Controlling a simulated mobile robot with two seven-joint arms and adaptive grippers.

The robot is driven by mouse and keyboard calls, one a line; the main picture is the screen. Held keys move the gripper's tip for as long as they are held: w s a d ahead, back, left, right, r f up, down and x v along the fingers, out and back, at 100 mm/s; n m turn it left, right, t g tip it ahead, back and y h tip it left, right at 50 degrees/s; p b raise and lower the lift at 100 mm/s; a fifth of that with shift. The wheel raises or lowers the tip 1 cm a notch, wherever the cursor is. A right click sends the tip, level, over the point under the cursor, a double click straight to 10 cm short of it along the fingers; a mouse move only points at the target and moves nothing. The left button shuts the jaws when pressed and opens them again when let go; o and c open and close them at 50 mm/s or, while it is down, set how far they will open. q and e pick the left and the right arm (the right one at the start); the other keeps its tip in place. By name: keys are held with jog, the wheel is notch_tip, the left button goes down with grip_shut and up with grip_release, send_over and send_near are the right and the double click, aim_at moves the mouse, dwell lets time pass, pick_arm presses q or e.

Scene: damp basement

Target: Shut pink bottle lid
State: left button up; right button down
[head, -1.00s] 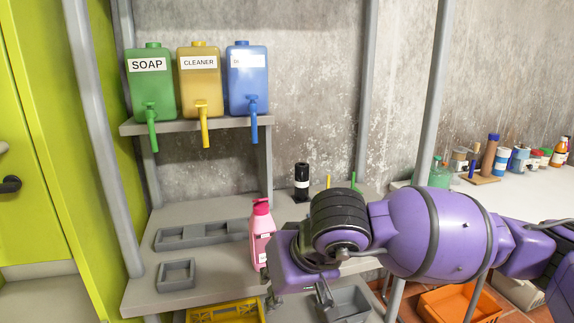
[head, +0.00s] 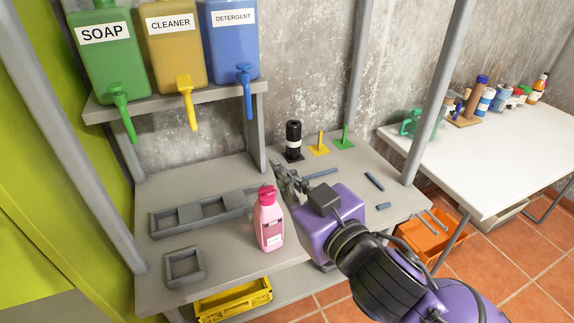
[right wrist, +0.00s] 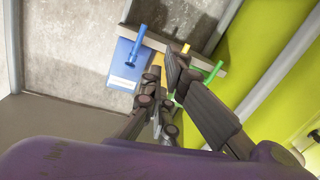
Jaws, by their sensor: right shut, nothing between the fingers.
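The pink bottle (head: 269,225) stands upright on the grey bench near its front edge, in the head view. Its darker pink lid (head: 267,193) sits on top; I cannot tell whether it is fully shut. My right gripper (head: 277,169) is just behind and right of the lid in the picture, apart from it as far as I can see. Its fingers are shut and empty, and also show in the right wrist view (right wrist: 170,75), where the bottle does not appear. My left gripper is not in view.
Green soap (head: 107,60), yellow cleaner (head: 173,50) and blue detergent (head: 233,45) dispensers hang over the bench from a shelf. A black bottle (head: 294,140) stands behind my gripper. Grey trays (head: 205,213) lie left of the pink bottle. A yellow crate (head: 235,300) is below.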

jog(key=f+m, duration=0.2)
jog(key=b, duration=0.3)
send_over(275, 192)
jog(key=shift+w+a+f+m+g+h, duration=0.1)
jog(key=shift+w+f+m+g+h, duration=0.15)
jog(key=shift+f+m+h, duration=0.2)
jog(key=shift+w+a+f, duration=0.2)
jog(key=shift+w+f, duration=0.2)
jog(key=shift+s+d+f, duration=0.15)
jog(key=shift+s+f, duration=0.2)
jog(key=shift+f, duration=0.25)
jog(key=shift+s+d+f, duration=0.15)
jog(key=shift+s+f, duration=0.15)
jog(key=shift+f, duration=0.25)
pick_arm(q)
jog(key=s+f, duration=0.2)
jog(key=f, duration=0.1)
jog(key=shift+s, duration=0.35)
pick_arm(e)
jog(key=shift+s+d+f, duration=0.1)
jog(key=shift+s+f, duration=0.2)
jog(key=shift+f, duration=0.05)
